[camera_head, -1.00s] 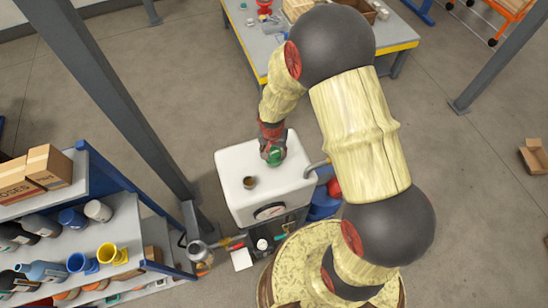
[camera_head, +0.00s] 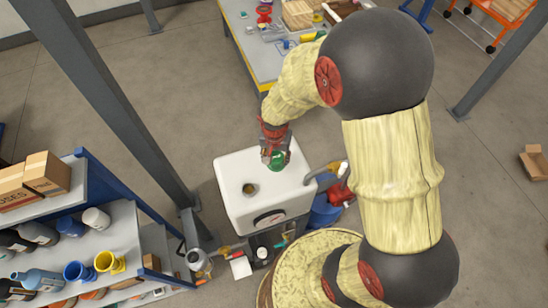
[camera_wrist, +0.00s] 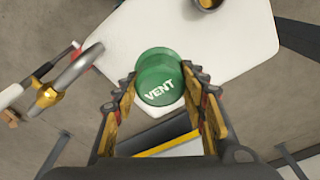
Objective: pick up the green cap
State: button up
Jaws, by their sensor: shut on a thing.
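The green cap (camera_wrist: 158,78), marked "VENT", is between the fingertips of my gripper (camera_wrist: 160,88) in the wrist view. The fingers touch it on both sides, and its lettered top faces the camera. In the head view the green cap (camera_head: 277,159) shows at the tip of my gripper (camera_head: 275,155), over the far right part of the white tank (camera_head: 255,195). I cannot tell exactly how high the cap is above the tank top.
An open round port (camera_head: 250,189) is on the tank top, left of the cap. A pipe (camera_head: 325,172) and a red part (camera_head: 341,192) stand at the tank's right. A shelf with bottles (camera_head: 125,225) is at left. A workbench (camera_head: 263,60) stands behind.

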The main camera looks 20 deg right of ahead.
jog(key=s+r, duration=0.6)
jog(key=s, duration=0.5)
jog(key=shift+a+r+b, duration=0.15)
jog(key=shift+a+b, duration=0.2)
jog(key=shift+a, duration=0.05)
jog(key=shift+w, duration=0.1)
